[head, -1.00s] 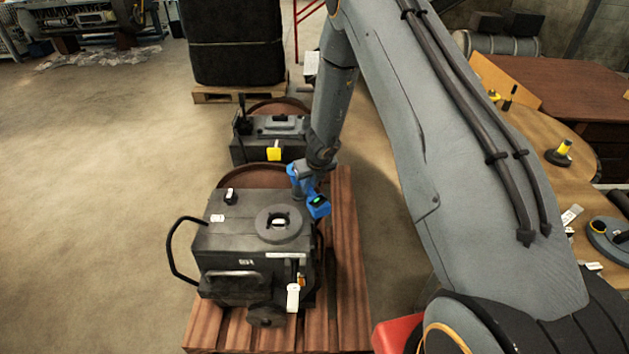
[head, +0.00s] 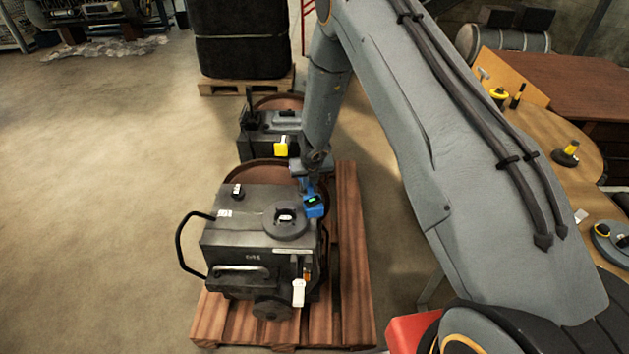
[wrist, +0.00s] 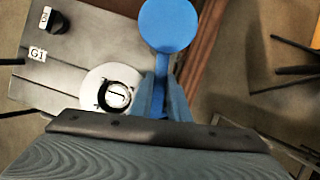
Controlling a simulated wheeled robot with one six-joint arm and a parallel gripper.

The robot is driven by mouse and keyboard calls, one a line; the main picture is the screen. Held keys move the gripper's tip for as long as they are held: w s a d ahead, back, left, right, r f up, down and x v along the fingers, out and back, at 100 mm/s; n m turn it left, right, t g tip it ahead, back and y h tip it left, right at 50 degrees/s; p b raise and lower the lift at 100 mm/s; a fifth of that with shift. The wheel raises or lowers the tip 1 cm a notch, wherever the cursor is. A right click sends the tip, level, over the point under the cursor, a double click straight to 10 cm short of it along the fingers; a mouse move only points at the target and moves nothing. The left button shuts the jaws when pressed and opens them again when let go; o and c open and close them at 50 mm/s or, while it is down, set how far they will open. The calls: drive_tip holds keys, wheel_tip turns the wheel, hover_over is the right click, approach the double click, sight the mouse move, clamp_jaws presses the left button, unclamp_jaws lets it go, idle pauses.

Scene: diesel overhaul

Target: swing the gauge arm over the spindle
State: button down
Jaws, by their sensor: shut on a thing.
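My gripper (head: 308,183) is shut on the gauge arm; in the wrist view the fingers (wrist: 163,98) partly hide the bar. The spindle (wrist: 117,96), a slotted round centre inside a pale ring, lies just left of the fingers. In the head view the spindle (head: 286,216) sits in a dark ring, left of the gauge arm and uncovered.
The machine (head: 235,240) stands on a wooden pallet (head: 350,270), with a handle loop (head: 183,250) at left. A second machine (head: 258,140) with a yellow tag is behind. A round table (head: 575,185) is at right. The floor at left is clear.

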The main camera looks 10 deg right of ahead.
drive_tip(key=shift+w+a+m+g+h+b, duration=0.1)
drive_tip(key=shift+w+a+m+h, duration=0.3)
drive_tip(key=shift+a+m, duration=0.65)
drive_tip(key=shift+w+a+m+g+h+b, duration=0.15)
drive_tip(key=shift+a+m+h, duration=0.3)
drive_tip(key=shift+a+m, duration=0.55)
drive_tip(key=shift+w+a+m+g+h+b, duration=0.1)
drive_tip(key=shift+w+a+m+h, duration=0.45)
drive_tip(key=shift+m, duration=0.8)
drive_tip(key=shift+s+a+r, duration=0.1)
drive_tip(key=shift+s+a, duration=0.1)
drive_tip(key=c, duration=1.7)
unclamp_jaws()
drive_tip(key=shift+s, duration=0.1)
drive_tip(key=shift+b+v, duration=1)
drive_tip(key=shift+v, duration=2.85)
